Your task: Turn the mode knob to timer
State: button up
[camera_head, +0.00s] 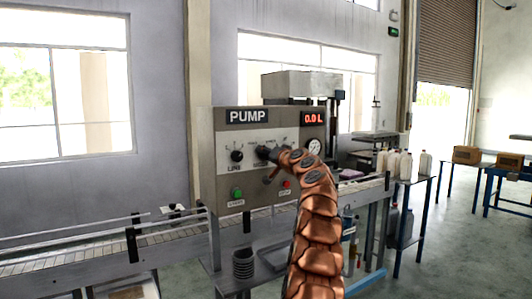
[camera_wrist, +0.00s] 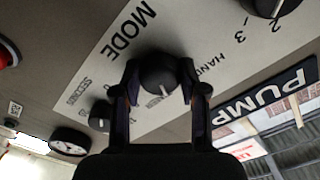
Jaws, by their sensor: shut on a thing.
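The grey control panel (camera_head: 258,138) stands upright with a PUMP sign and a display reading 0.0 L. My gripper (camera_head: 266,153) is at the panel's middle and hides the mode knob in the head view. In the wrist view the round dark mode knob (camera_wrist: 157,74) sits below the MODE label (camera_wrist: 128,33), between the two fingers of my gripper (camera_wrist: 160,82), which are shut on its sides. The knob's white pointer mark faces down and slightly right in the wrist view, away from the MODE label. The HAND label is right of it; a timer label is not readable.
The line knob (camera_head: 236,155) is left of my gripper, with a green button (camera_head: 237,193) below. A red button (camera_head: 286,184) and a gauge (camera_head: 314,146) are near my arm. A smaller knob (camera_wrist: 100,114) is close to one finger. A conveyor (camera_head: 170,237) runs below.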

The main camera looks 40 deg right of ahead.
jog(key=shift+w+a+f+m, duration=0.15)
jog(key=shift+f+m, duration=0.15)
jog(key=shift+m, duration=0.3)
jog(key=o, duration=0.9)
jog(key=shift+w, duration=0.15)
jog(key=shift+o, duration=1.3)
jog(key=shift+r, duration=0.15)
jog(key=shift+s+r, duration=0.1)
jog(key=shift+s, duration=0.15)
jog(key=s, duration=1.1)
jog(key=shift+s+a, duration=0.4)
